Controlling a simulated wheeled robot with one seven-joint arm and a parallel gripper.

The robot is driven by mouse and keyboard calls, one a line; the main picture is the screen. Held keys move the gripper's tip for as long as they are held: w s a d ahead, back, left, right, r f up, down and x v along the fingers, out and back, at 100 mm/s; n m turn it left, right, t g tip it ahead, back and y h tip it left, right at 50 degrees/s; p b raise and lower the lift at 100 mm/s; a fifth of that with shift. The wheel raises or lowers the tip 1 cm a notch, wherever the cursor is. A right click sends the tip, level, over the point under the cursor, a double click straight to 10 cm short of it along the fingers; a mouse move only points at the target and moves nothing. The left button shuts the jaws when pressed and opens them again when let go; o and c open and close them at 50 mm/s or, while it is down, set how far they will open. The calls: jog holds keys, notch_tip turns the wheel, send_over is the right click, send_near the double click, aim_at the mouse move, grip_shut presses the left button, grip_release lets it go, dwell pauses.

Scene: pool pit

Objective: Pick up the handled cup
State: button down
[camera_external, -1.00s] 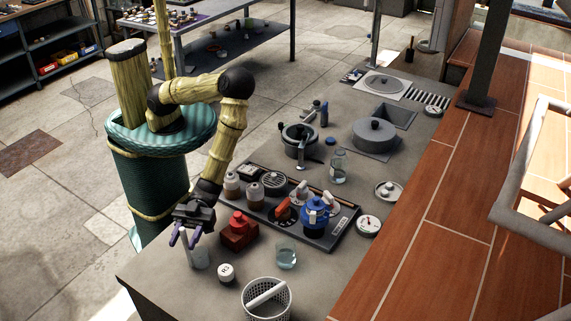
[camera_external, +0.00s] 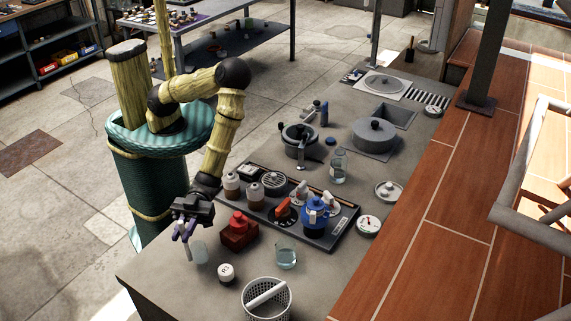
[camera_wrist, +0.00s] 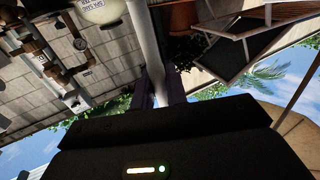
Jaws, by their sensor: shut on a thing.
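The handled cup (camera_external: 201,252) is a pale, see-through vessel near the left front edge of the counter in the external view. A pale rod, apparently its long handle, stands at its left side. My gripper (camera_external: 187,234), with purple fingers, is above and beside the cup and shut on this rod. In the wrist view the pale rod (camera_wrist: 146,42) runs up from between the purple fingers (camera_wrist: 160,95). The join of rod and cup is too small to make out. The cup appears at or just above the counter; I cannot tell if they touch.
A red block-shaped item (camera_external: 238,232) stands right of the cup. A small white jar (camera_external: 225,273), a glass beaker (camera_external: 286,256) and a perforated basket (camera_external: 268,300) are nearby on the counter (camera_external: 165,283). A dark tray (camera_external: 318,240) carries several vessels, including a blue kettle.

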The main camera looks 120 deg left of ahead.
aim_at(180, 222)
notch_tip(180, 222, up, 8)
jog(key=shift+f+b, duration=0.2)
jog(key=shift+b, duration=0.2)
dwell(0.4)
